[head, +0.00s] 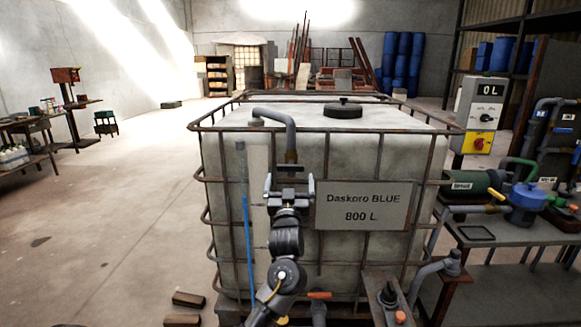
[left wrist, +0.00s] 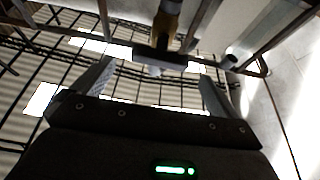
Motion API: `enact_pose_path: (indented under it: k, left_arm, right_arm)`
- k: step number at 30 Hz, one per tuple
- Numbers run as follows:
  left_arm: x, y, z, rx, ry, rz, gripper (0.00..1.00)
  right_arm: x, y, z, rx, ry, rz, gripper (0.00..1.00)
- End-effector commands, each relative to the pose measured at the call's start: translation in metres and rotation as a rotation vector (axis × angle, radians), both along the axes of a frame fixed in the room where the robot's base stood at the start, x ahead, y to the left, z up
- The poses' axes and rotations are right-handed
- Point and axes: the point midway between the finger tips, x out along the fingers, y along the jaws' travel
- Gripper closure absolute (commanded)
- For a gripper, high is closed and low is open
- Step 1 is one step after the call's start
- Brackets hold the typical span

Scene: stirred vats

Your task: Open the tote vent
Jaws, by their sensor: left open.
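The tote (head: 345,150) is a white tank in a rusty wire cage, labelled "Daskoro BLUE 800 L". A grey pipe (head: 275,113) rises from its top and bends down in front to a brass-coloured valve body (head: 291,157) with a dark grey crossbar handle (head: 290,168); I take this to be the vent. My left gripper (head: 289,186) is open just below the handle, pointing up. In the left wrist view the brass valve (left wrist: 168,22) and the handle bar (left wrist: 160,54) lie between and beyond the open fingers. I cannot tell whether they touch. My right gripper is out of view.
A black lid (head: 343,110) sits on the tote top. An orange-handled valve (head: 319,295) is below. Pipes and a blue pump (head: 526,202) crowd a bench at right. The floor at left is mostly clear.

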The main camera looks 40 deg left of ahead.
Motion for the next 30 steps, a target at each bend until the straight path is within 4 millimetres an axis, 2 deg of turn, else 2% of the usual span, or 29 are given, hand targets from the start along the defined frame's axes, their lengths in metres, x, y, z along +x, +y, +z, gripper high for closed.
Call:
enact_pose_path:
  k: [3, 9, 22, 23, 30]
  left_arm:
    - [0.017, 0.013, 0.011, 0.003, 0.001, 0.001, 0.02]
    - [0.037, 0.028, 0.02, 0.0, 0.002, -0.001, 0.02]
    - [0.045, 0.034, 0.023, 0.0, 0.002, -0.001, 0.02]
    - [0.045, 0.034, 0.023, 0.0, 0.002, -0.001, 0.03]
    - [0.045, 0.034, 0.023, 0.0, 0.002, -0.001, 0.35]
  right_arm:
    - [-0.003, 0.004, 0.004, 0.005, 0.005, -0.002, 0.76]
    - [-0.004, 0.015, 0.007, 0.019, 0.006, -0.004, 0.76]
    - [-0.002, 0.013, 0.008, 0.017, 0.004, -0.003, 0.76]
    - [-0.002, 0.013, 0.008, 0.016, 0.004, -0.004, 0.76]
    - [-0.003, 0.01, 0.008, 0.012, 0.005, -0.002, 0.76]
